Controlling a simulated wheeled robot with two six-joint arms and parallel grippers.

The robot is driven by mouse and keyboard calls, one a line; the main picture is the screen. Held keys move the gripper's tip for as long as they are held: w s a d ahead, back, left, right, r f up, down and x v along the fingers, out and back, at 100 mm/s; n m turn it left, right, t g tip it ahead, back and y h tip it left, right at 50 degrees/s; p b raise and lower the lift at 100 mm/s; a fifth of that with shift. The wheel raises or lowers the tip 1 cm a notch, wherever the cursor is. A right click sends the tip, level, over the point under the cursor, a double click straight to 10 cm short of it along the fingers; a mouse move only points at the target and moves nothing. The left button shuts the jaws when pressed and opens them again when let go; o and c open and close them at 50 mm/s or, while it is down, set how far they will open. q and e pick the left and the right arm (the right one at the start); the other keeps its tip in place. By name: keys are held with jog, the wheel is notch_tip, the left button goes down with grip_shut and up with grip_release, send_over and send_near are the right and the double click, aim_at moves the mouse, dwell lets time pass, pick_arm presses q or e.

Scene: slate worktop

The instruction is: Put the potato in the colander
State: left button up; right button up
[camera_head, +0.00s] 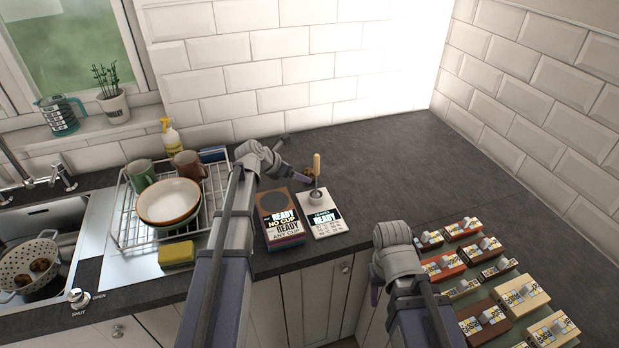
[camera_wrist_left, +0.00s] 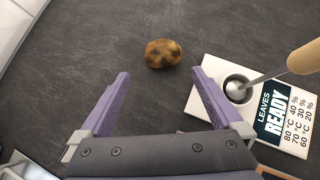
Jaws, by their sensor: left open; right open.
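A brown, mottled potato (camera_wrist_left: 163,53) lies on the dark worktop. In the left wrist view it is just beyond the fingertips of my left gripper (camera_wrist_left: 161,74), which is open and empty. In the head view the potato (camera_head: 309,175) is small and partly hidden by the left gripper. The cream speckled colander (camera_head: 24,263) sits in the sink at the far left, with brown round things inside. My right gripper (camera_head: 376,288) is by the worktop's front edge, mostly hidden by its own wrist; nothing shows in it.
A white card marked READY (camera_wrist_left: 218,72) with a spoon rest and wooden-handled spoon is right of the potato. A dish rack (camera_head: 128,215) with bowls and mugs stands between sink and left arm. Several labelled blocks (camera_head: 444,264) fill the right front. The back right worktop is clear.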

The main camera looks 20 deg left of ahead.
aim_at(306, 174)
pick_arm(q)
jog(key=b+x, duration=0.2)
jog(key=x, duration=0.1)
jog(key=d+b+x, duration=0.1)
jog(key=x, duration=0.1)
jog(key=shift+w+r, duration=0.2)
jog(key=shift+r, duration=0.15)
jog(key=shift+s, duration=0.1)
jog(key=shift+c, duration=0.6)
jog(key=c, duration=1.4)
jog(key=shift+o, duration=0.2)
notch_tip(306, 174, up, 10)
jog(key=p, duration=1)
